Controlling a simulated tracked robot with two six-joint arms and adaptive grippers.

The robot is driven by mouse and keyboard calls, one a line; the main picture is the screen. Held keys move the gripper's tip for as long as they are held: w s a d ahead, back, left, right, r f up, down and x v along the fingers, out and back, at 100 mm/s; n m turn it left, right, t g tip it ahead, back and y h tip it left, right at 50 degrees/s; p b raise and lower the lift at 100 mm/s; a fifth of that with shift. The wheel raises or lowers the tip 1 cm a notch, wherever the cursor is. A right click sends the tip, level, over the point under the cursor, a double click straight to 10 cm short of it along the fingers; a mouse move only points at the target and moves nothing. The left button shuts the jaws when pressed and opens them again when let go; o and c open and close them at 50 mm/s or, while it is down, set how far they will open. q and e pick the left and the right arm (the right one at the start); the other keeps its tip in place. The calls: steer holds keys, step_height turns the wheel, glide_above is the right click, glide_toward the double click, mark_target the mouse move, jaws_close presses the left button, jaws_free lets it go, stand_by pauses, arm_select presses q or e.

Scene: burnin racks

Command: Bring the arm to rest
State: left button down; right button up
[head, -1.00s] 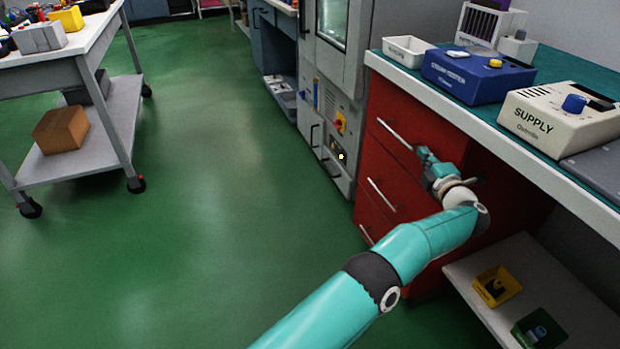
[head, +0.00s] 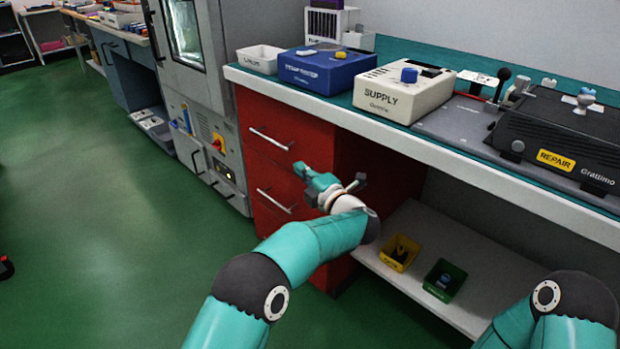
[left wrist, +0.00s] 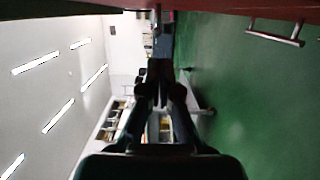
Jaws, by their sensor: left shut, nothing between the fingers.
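My left arm reaches in from the bottom of the head view, and its gripper (head: 308,176) is in front of the red drawer cabinet (head: 283,143). The gripper is shut and empty. In the left wrist view the two dark fingers (left wrist: 160,92) come together with nothing between them. A drawer handle (left wrist: 276,33) shows at the upper right of that view. Part of my right arm shows at the lower right of the head view; its gripper is out of view.
A bench (head: 455,158) carries a white bin (head: 260,60), a blue box (head: 325,70), the SUPPLY box (head: 400,95) and a black REPAIR unit (head: 560,135). A lower shelf holds a yellow bin (head: 399,253) and a green bin (head: 444,280). Green floor (head: 110,220) is clear at left.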

arm_select(q)
steer(key=s+a+f+m+g, duration=0.1)
steer(key=s+a+f, duration=0.1)
steer(key=a+f, duration=0.55)
steer(key=s+a+f+m+g, duration=0.15)
steer(key=a+f, duration=0.35)
steer(key=a, duration=0.6)
steer(key=s+a+f+m+h, duration=0.2)
steer(key=s+f+m+h, duration=0.3)
steer(key=f, duration=0.6)
steer(key=s+d+f+m+g+h, duration=0.45)
steer(key=s+f+m, duration=0.25)
steer(key=s+f, duration=0.55)
steer(key=s+d+m+g+h+p, duration=0.1)
steer(key=s+d+m+g+h, duration=0.35)
steer(key=s, duration=0.65)
steer(key=s+d+m+g+h, duration=0.1)
steer(key=s+d+m+g, duration=0.35)
steer(key=s, duration=0.75)
step_height(320, 180, up, 31)
steer(key=d+t+p, duration=0.2)
steer(key=p, duration=2.8)
steer(key=shift+w+d+f+p, duration=0.15)
steer(key=shift+w+f+p, duration=0.05)
steer(key=shift+p, duration=0.15)
